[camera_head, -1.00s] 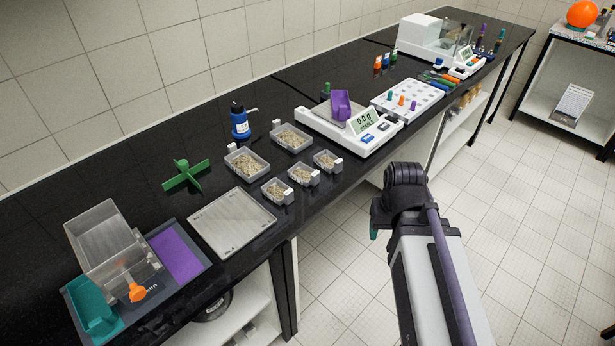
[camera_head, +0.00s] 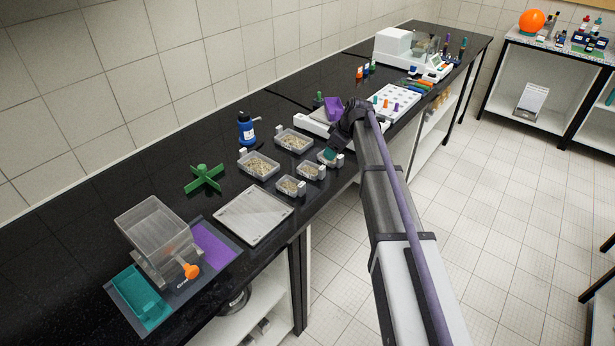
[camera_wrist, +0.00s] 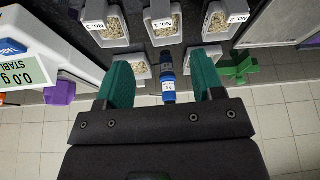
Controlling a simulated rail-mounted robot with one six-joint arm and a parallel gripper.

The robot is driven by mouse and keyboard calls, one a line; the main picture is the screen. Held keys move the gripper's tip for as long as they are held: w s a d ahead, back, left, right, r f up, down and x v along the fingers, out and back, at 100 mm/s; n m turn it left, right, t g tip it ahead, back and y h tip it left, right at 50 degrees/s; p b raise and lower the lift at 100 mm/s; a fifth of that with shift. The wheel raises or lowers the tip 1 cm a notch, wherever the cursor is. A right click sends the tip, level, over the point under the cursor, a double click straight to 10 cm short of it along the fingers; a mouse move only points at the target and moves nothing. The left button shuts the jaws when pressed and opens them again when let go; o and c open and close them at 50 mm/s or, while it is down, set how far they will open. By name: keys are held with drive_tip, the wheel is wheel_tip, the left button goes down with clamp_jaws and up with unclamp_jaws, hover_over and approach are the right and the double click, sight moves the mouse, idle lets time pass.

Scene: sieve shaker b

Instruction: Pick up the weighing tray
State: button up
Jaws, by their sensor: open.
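The purple weighing tray (camera_head: 333,107) sits on the pan of the white balance (camera_head: 309,125). My arm hides much of the balance in the head view. In the wrist view the purple tray (camera_wrist: 61,93) shows at the left, beyond the balance (camera_wrist: 70,35), whose display reads 0.0 g. My gripper (camera_head: 329,154) is above the front row of small bins, to the right of the balance as the wrist view shows it. Its green fingers (camera_wrist: 163,78) are spread apart and empty. The purple tray is outside the jaws.
Several clear bins of pale material (camera_head: 258,164) stand before the balance. A blue bottle (camera_head: 246,128) stands behind them. A green cross-shaped piece (camera_head: 204,178), a flat grey plate (camera_head: 253,215) and a clear hopper (camera_head: 152,235) are further left. A white rack (camera_head: 400,98) stands right of the balance.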

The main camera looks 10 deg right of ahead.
sight(324, 168)
drive_tip(key=b+x, duration=0.5)
drive_tip(key=shift+f, duration=0.4)
drive_tip(key=shift+a+f, duration=0.1)
drive_tip(key=shift+a, duration=0.1)
drive_tip(key=b+x, duration=0.4)
drive_tip(key=b, duration=0.1)
drive_tip(key=shift+s+d+f, duration=0.1)
drive_tip(key=shift+s+f, duration=0.05)
drive_tip(key=shift+f, duration=0.45)
drive_tip(key=shift+r, duration=0.25)
drive_tip(key=c, duration=1)
